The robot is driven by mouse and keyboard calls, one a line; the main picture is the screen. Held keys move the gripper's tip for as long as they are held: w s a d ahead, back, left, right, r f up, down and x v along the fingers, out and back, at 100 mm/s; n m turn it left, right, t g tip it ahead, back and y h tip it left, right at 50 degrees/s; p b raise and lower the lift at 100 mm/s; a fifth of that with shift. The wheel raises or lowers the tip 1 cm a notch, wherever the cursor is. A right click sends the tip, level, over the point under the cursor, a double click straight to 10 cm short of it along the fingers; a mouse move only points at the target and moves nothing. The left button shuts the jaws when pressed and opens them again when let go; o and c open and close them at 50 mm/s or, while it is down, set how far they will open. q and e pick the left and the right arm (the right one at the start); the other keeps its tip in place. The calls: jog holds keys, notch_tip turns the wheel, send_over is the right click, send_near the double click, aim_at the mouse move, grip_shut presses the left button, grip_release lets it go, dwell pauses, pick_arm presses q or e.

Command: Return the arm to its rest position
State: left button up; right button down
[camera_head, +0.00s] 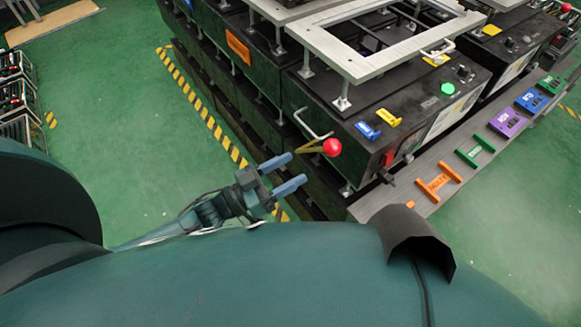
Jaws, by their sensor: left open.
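My left gripper (283,174) is open and empty, with its two blue-grey fingers spread and pointing right. It is over the floor beside the black fixture box (350,130). A red ball knob (332,147) on a lever is on the box's near side, a little right of and above my fingertips in the picture. The gripper and the knob look apart. My left arm comes in low from the left, partly hidden behind my teal body. My right gripper does not show.
A grey shelf (395,198) with orange, green, purple and blue handles runs along the right. A grey metal frame (375,40) stands above the boxes. A yellow-black striped line (206,118) marks the green floor (130,100), which is clear at left. Racks (15,100) stand at far left.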

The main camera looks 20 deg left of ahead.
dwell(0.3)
pick_arm(q)
jog(key=s+n+g+y+p, duration=0.3)
jog(key=s+y+p, duration=0.4)
jog(key=s+y, duration=0.3)
jog(key=shift+s+a+r+g+y, duration=0.15)
jog(key=shift+s+a+g+y, duration=0.1)
jog(key=shift+s+g+y, duration=0.2)
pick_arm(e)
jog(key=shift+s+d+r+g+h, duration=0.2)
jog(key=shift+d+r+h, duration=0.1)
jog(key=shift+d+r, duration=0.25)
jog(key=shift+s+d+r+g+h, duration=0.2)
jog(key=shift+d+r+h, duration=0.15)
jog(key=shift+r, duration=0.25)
pick_arm(q)
jog(key=shift+w, duration=0.1)
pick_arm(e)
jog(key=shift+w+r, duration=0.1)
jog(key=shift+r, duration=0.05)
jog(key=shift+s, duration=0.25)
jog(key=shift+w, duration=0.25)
